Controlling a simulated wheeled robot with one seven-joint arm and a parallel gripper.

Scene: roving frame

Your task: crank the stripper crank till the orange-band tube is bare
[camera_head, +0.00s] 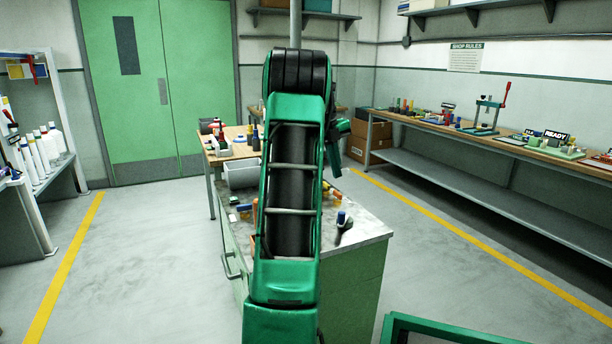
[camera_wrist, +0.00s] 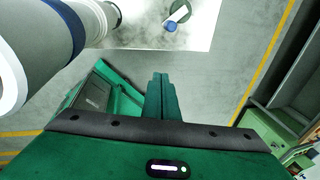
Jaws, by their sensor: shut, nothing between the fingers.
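My gripper (camera_wrist: 158,98) is shut and empty in the wrist view, its green fingers together in the air beside the metal-topped cabinet. In the head view its green end (camera_head: 334,146) shows only partly behind my arm. I cannot pick out the stripper crank or the orange-band tube for certain in either view. Several small devices stand on the long right bench (camera_head: 450,128), too small to tell apart well. My arm hides part of the cabinet top.
The green cabinet (camera_head: 353,285) stands close ahead; a blue-capped item (camera_head: 342,222) lies on its top. On the right bench are a press with a red handle (camera_head: 486,114) and a READY sign (camera_head: 556,136). Bottles (camera_head: 42,150) line the left shelf.

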